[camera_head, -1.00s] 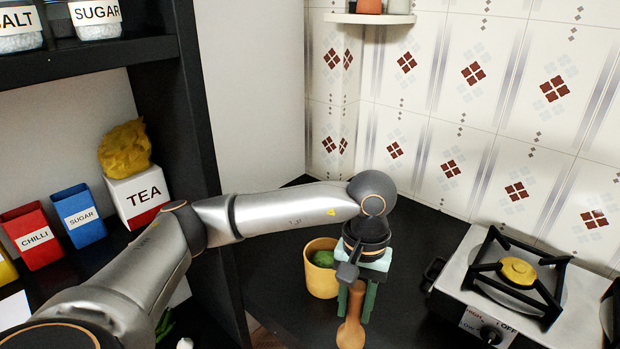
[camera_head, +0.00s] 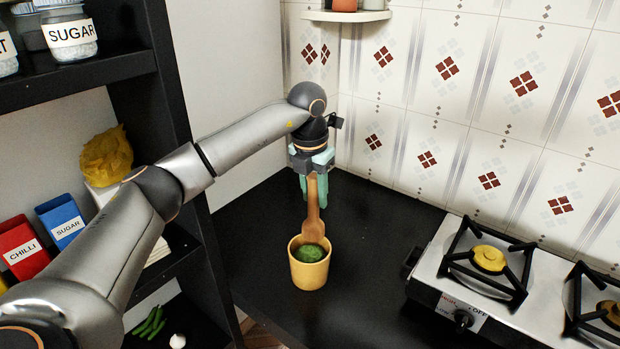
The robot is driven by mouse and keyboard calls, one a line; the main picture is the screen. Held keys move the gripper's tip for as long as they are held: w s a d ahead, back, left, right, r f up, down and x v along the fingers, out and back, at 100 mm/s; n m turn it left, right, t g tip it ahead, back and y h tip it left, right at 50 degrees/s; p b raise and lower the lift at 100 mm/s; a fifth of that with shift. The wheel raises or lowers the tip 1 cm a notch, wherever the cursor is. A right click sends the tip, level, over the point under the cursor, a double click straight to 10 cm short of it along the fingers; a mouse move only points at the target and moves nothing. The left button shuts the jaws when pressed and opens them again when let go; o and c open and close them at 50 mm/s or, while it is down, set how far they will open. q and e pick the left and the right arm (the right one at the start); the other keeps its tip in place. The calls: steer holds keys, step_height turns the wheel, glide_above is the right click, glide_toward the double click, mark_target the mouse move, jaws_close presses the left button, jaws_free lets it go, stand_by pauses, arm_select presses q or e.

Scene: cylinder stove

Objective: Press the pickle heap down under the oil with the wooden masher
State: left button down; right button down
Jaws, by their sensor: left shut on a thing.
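My left gripper (camera_head: 314,186) is shut on the handle of the wooden masher (camera_head: 313,222) and holds it upright, broad end down. The masher's lower end is at the back part of the mouth of the yellow pot (camera_head: 309,274). The green pickle heap (camera_head: 309,253) shows inside the pot, just in front of and below the masher's end. I cannot tell whether the masher touches the heap. No oil can be made out. My right gripper is not in view.
The two-burner gas stove (camera_head: 430,268) stands to the right on the black counter (camera_head: 362,300). Counter between pot and stove is clear. A dark shelf (camera_head: 165,75) with jars and boxes stands left. Green chillies (camera_head: 149,321) and a white bulb (camera_head: 178,341) lie low on it.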

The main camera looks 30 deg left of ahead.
mark_target(310, 214)
arm_select(q)
steer(key=a+n, duration=0.1)
steer(key=n, duration=0.1)
steer(key=w+r+n, duration=0.1)
steer(key=shift+a+n, duration=0.4)
step_height(310, 214, down, 6)
steer(key=b, duration=0.4)
steer(key=shift+r, duration=0.25)
steer(key=shift+f+b, duration=0.5)
steer(key=shift+f, duration=0.95)
steer(key=c, duration=1.1)
jaws_free()
jaws_close()
